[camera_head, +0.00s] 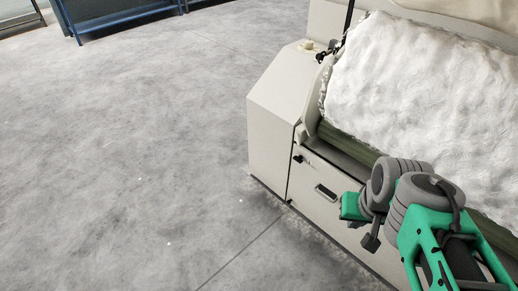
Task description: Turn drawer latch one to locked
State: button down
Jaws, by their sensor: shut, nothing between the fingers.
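A small dark latch (298,159) sits near the upper left corner of a pale drawer front (311,186) on the cream machine. It is too small to tell which way it is turned. A dark recessed drawer handle (327,192) is to its lower right. My gripper (370,242) shows as a small dark end below my green and grey arm, right of and below the handle. It is shut and empty, apart from the latch. My arm hides the drawer front further right.
The cream machine (273,120) carries a thick white fibre mass (425,85) over a dark green roller (345,147). A small knob (307,45) is on its top. Open grey floor (130,150) lies left. A blue frame (110,20) stands far back.

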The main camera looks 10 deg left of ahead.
aim_at(299, 160)
jog(key=u, duration=0.15)
jog(key=i, duration=0.45)
jog(key=u, duration=3.1)
jog(key=k, duration=0.8)
jog(key=z, duration=1)
jog(key=i, duration=0.5)
